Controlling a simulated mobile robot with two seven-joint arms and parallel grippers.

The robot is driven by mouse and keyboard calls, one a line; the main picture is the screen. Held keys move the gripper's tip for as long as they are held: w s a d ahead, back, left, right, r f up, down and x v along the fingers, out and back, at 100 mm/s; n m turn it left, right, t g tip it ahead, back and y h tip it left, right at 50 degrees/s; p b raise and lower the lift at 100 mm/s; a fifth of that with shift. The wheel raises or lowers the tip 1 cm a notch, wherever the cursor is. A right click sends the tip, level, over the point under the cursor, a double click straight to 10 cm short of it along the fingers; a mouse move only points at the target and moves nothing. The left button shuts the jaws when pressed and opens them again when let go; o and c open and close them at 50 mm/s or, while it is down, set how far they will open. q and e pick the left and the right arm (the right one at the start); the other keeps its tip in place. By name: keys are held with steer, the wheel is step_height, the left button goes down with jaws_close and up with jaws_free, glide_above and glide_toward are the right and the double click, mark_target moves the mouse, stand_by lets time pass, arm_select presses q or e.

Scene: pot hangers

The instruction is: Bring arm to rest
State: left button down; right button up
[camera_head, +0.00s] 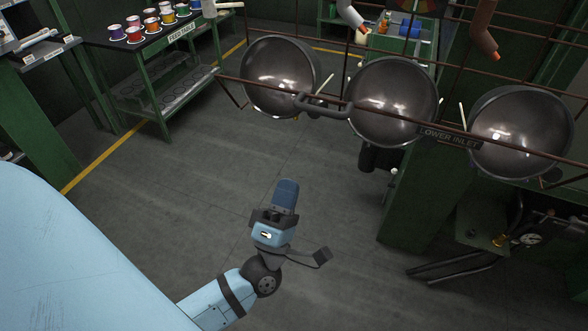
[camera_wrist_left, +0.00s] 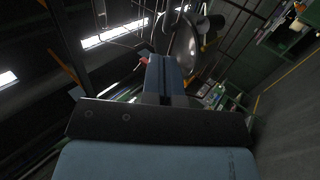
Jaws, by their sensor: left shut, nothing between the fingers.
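My left gripper (camera_head: 286,192) shows in the lower middle of the head view, above bare floor and below the row of pots. Its blue fingers are together with nothing between them and point up in the picture. In the left wrist view the shut fingers (camera_wrist_left: 164,78) point toward a shiny pot (camera_wrist_left: 186,45). The gripper is apart from the pots and the rail. My right gripper does not show in either view.
Three metal pots, left (camera_head: 281,76), middle (camera_head: 393,100) and right (camera_head: 521,132), hang along a rusty rail marked LOWER INLET. A green feed table (camera_head: 150,50) with coloured cups stands at the upper left. Green machinery (camera_head: 430,190) stands at the right. The floor (camera_head: 160,200) is clear.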

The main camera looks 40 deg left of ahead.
arm_select(q)
steer(key=shift+s+d+f, duration=0.15)
steer(key=shift+s+f, duration=0.1)
steer(key=shift+s, duration=0.1)
steer(key=d+f+m+g+h+p, duration=0.5)
steer(key=f+m+h, duration=0.4)
steer(key=m, duration=0.6)
steer(key=s+f+m+g, duration=0.2)
steer(key=f+m+g, duration=0.2)
steer(key=f, duration=0.2)
steer(key=s+f+m+g+p, duration=0.1)
steer(key=s+f+m+g, duration=0.2)
steer(key=f+m+g, duration=0.1)
step_height(320, 180, down, 3)
steer(key=shift+s+r+m+g+p, duration=0.2)
steer(key=shift+s+m+g+p, duration=0.15)
steer(key=shift+g, duration=0.35)
